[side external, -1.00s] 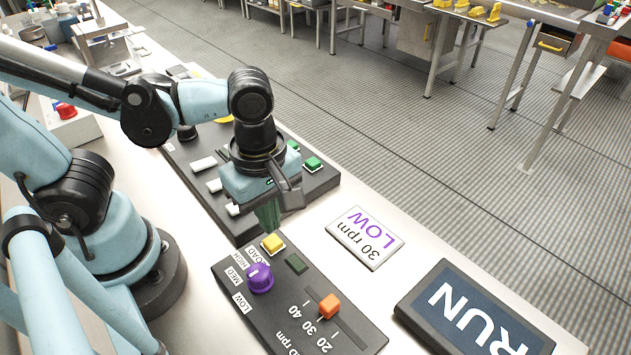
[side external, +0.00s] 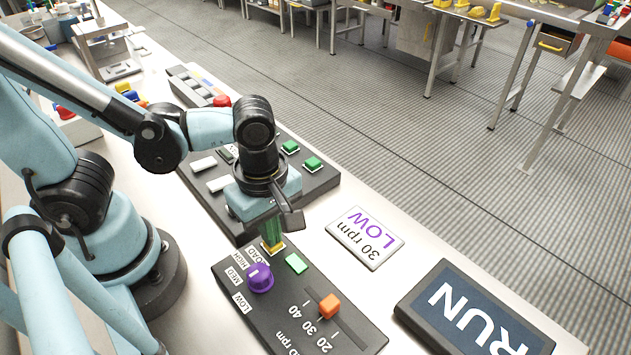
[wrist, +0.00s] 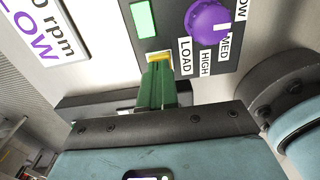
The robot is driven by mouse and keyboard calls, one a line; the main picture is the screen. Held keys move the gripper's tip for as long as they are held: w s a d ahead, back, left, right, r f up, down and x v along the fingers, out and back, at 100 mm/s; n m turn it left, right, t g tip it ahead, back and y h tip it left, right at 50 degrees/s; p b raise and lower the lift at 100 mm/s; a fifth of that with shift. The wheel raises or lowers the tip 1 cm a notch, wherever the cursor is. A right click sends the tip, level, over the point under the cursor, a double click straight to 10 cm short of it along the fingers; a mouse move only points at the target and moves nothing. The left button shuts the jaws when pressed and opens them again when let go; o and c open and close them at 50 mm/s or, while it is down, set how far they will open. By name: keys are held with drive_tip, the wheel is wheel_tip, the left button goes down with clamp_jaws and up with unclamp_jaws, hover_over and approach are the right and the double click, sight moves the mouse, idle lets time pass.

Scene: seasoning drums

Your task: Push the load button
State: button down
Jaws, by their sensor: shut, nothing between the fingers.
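The yellow load button (side external: 273,251) is at the far corner of the black control panel (side external: 255,316), beside the label LOAD (wrist: 186,55). My gripper (side external: 272,243) points down with its green fingers shut and empty. Its fingertips are on the yellow button and cover most of it in the side view. In the wrist view the fingertips (wrist: 157,68) overlap the button, and a yellow edge (wrist: 158,56) shows past them. A green indicator (side external: 296,263) beside the button is lit bright.
The panel also has a purple knob (side external: 260,278) with LOW, MED and HIGH labels, and an orange slider (side external: 329,306) near 30. A "30 rpm LOW" card (side external: 365,238) and a RUN sign (side external: 470,312) lie to the right. Another black panel (side external: 322,185) with several buttons stands behind.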

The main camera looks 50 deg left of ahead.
drive_tip(key=shift+f, duration=0.75)
drive_tip(key=shift+r, duration=0.15)
wheel_tip(320, 180, up, 14)
idle(0.8)
drive_tip(key=shift+w, duration=0.1)
idle(0.5)
drive_tip(key=w+a+f+m+t, duration=0.3)
drive_tip(key=w+a+m+t, duration=0.4)
drive_tip(key=m, duration=1.1)
drive_tip(key=shift+w+a, duration=0.8)
drive_tip(key=shift+a, duration=0.85)
